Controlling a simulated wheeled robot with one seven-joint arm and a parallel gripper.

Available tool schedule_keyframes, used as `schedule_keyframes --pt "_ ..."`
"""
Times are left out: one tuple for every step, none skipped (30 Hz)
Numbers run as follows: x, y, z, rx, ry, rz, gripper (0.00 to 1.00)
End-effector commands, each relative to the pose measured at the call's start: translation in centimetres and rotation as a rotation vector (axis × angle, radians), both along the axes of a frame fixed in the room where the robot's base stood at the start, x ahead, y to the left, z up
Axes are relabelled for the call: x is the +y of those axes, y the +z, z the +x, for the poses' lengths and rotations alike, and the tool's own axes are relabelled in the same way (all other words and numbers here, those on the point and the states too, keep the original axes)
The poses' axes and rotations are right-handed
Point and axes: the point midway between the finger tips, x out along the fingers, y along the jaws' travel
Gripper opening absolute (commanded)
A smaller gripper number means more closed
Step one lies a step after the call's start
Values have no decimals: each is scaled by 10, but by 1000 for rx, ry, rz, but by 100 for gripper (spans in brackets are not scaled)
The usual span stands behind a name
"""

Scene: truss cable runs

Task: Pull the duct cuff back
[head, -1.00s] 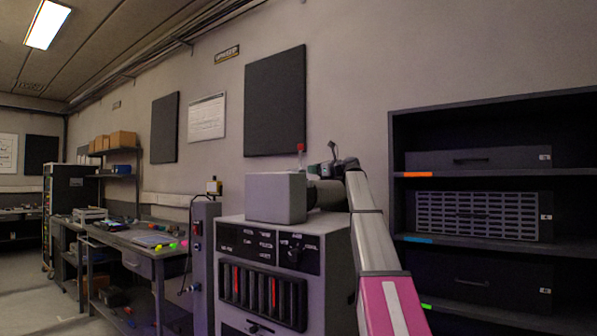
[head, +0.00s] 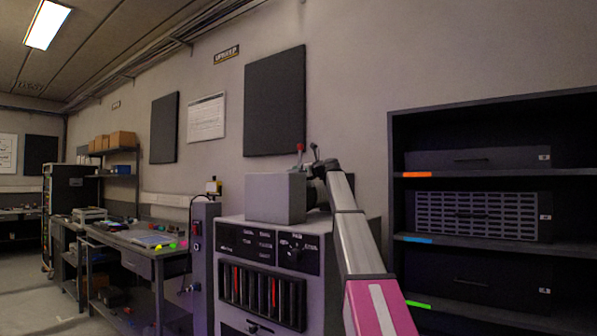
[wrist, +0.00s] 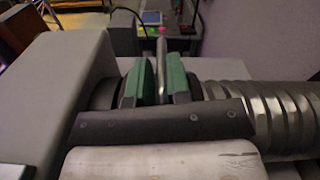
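The ribbed grey duct (wrist: 280,112) runs to the right in the wrist view and meets a plain grey box (wrist: 62,75) on the left. A dark round collar (wrist: 103,93), apparently the cuff, shows by the box; my gripper hides most of it. My gripper (wrist: 160,80) has green-padded fingers over the duct, beside the box. A thin upright grey tab (wrist: 162,62) stands between the pads, very close to both. Whether they press on it cannot be told. In the head view my gripper (head: 316,172) is at the box's right side, and my arm covers most of the duct.
The box (head: 275,198) sits on a grey cabinet (head: 265,237) with black panels. A red-topped stalk (head: 300,150) stands by the box. A dark shelf unit (head: 478,245) is on the right; a workbench (head: 140,240) is on the left.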

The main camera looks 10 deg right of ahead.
Motion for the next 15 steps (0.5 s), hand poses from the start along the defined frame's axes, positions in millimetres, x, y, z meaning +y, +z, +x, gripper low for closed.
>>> schedule_keyframes --pt "0 0 0 -2 -1 0 0" --pt "-1 0 0 -2 -1 0 0" --pt "-1 0 0 -2 -1 -1 0" --pt "-1 1 1 -2 -1 -1 0" --pt "-2 1 2 -2 -1 -1 0" --pt "-5 1 5 -2 -1 -1 0" --pt "-7 1 8 -2 -2 -1 0" --pt "-11 1 11 -2 -2 -1 0" --pt "-15 2 16 -2 -3 -1 0" --pt "-19 2 20 -3 -3 0 0" --pt "-22 2 23 -3 -3 0 0" --pt "-24 2 25 -3 -3 -1 0" --pt "-25 2 25 -3 -2 -1 0" --pt "-25 2 25 -4 -2 -1 0" --pt "-24 1 24 -4 -2 -1 0"
